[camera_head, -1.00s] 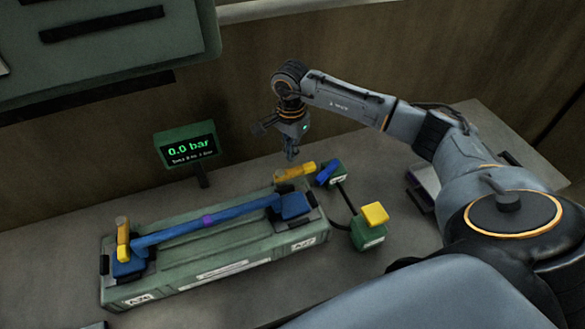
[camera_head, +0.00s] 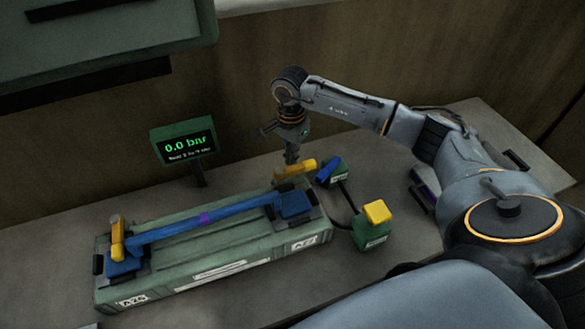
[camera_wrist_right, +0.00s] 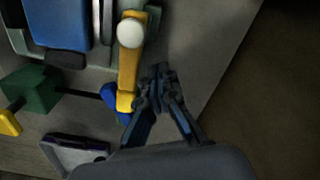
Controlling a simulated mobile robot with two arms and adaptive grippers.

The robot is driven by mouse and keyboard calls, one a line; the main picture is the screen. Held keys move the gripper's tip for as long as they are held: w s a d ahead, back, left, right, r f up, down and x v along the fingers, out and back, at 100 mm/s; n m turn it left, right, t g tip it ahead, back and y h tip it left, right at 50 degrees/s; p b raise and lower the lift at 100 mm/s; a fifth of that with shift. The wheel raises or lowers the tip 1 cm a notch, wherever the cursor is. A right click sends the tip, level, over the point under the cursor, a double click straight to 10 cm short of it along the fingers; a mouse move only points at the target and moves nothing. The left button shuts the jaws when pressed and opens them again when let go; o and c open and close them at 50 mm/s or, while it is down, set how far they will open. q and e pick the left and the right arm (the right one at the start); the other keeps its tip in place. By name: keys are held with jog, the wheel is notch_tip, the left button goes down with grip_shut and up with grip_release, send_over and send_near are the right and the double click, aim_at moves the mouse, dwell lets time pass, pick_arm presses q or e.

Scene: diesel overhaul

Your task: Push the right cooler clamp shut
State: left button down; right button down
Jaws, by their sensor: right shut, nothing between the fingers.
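The blue cooler (camera_head: 203,220) lies across a green fixture (camera_head: 225,252), with a blue block at each end. The right clamp's yellow lever (camera_head: 296,169) sticks out beyond the right blue block and points up to the right. In the right wrist view, this yellow lever (camera_wrist_right: 128,75) has a pale round end. My right gripper (camera_head: 291,157) is shut and empty, pointing down just behind the lever. In the right wrist view its fingertips (camera_wrist_right: 160,73) are close beside the lever; I cannot tell whether they touch. The left clamp's yellow lever (camera_head: 117,237) stands upright. My left gripper is out of view.
A display reading 0.0 bar (camera_head: 185,147) stands behind the fixture. A green box with a yellow top (camera_head: 371,233) and a small blue-and-green part (camera_head: 331,172), joined by a black hose, are right of it. A dark-edged tray (camera_wrist_right: 75,155) lies nearby.

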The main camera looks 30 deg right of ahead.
aim_at(292, 167)
jog(key=shift+f+b, duration=1.8)
jog(key=shift+f, duration=0.4)
jog(key=shift+r, duration=0.25)
jog(key=shift+s, duration=0.15)
